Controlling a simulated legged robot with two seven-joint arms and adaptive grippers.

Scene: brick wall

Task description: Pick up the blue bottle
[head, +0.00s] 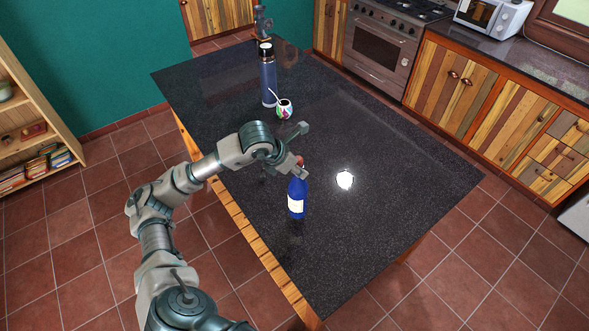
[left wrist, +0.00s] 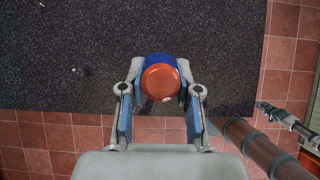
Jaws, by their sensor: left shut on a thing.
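The blue bottle (head: 297,197) has a white label and a red cap. It is upright at the near part of the dark island top. My left gripper (head: 299,170) is shut on its upper part, just below the cap. In the left wrist view the bottle (left wrist: 161,59) shows from above, its round red cap between the two fingers of the left gripper (left wrist: 161,88). I cannot tell whether its base touches the top.
The dark speckled island top (head: 390,185) is mostly clear to the right of the bottle. A tall dark blue flask (head: 268,78) and a colourful round cup with a straw (head: 285,109) stand farther back. A stove (head: 384,45) and wooden cabinets (head: 490,95) line the back right.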

